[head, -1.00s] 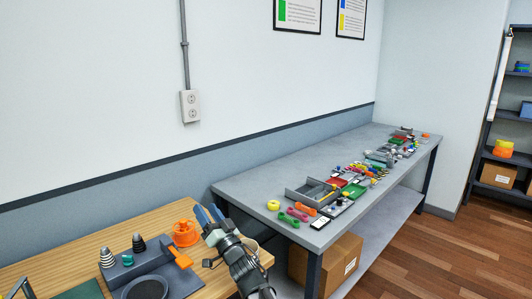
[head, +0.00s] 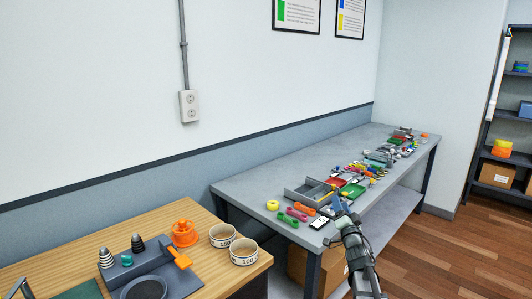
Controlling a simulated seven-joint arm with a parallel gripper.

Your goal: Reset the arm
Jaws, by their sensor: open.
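My gripper (head: 340,207) shows in the head view at the front edge of the long grey table (head: 240,188). Its jaws are open and I see nothing between them. It overlaps the near corner of the small parts on that table, and I cannot tell its height above them. My forearm reaches down to the bottom edge of the picture.
The wooden table (head: 210,285) at lower left holds two round white-banded rings (head: 243,251), an orange part (head: 184,233) and a dark grey fixture (head: 160,265). Trays and several small parts line the grey table. A cardboard box (head: 300,265) stands beneath. Floor is free at right.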

